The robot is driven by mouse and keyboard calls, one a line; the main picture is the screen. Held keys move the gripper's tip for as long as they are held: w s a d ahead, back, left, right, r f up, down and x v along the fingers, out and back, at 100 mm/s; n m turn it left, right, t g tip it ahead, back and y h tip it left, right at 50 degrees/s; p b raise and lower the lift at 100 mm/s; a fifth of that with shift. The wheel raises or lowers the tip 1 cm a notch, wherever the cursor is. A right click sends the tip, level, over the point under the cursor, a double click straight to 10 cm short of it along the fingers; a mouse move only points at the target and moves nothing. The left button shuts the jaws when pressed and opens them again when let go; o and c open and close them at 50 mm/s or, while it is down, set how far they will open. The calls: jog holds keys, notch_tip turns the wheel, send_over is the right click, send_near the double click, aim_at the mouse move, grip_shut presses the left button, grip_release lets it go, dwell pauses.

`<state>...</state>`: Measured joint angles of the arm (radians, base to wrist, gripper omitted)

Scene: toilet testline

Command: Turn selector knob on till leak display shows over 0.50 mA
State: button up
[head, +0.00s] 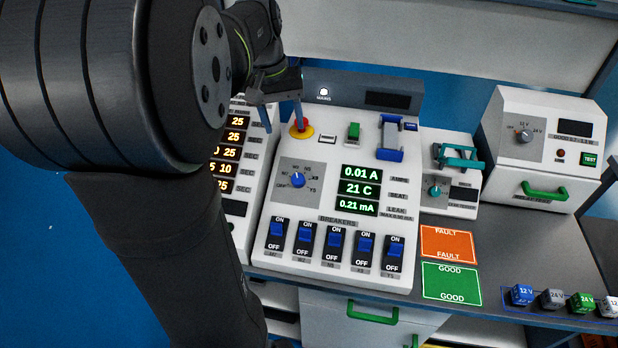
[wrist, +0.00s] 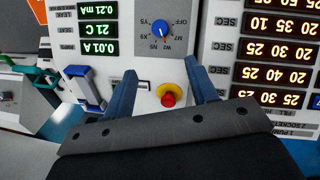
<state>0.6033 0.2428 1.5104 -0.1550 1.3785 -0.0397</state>
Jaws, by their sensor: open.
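The blue selector knob (head: 298,180) sits on a grey dial plate on the white test panel. My gripper (head: 283,118) is open and empty, above the panel near the red emergency button, up the panel from the knob. In the wrist view its blue fingers (wrist: 162,78) stand apart, short of the knob.
A red mushroom button (head: 301,128) on a yellow base lies close to my fingers. Several blue breaker switches (head: 333,240) line up below the dial, all looking ON. A blue clamp fixture (head: 390,138) stands to the right. The area directly around the knob is clear.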

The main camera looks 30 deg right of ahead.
aim_at(297, 177)
jog(key=f, duration=0.5)
jog(key=s+d+f, duration=0.1)
jog(key=f, duration=0.4)
jog(key=d+f, duration=0.1)
jog(key=f, duration=0.5)
jog(key=shift+s, duration=0.15)
jog(key=c, duration=1)
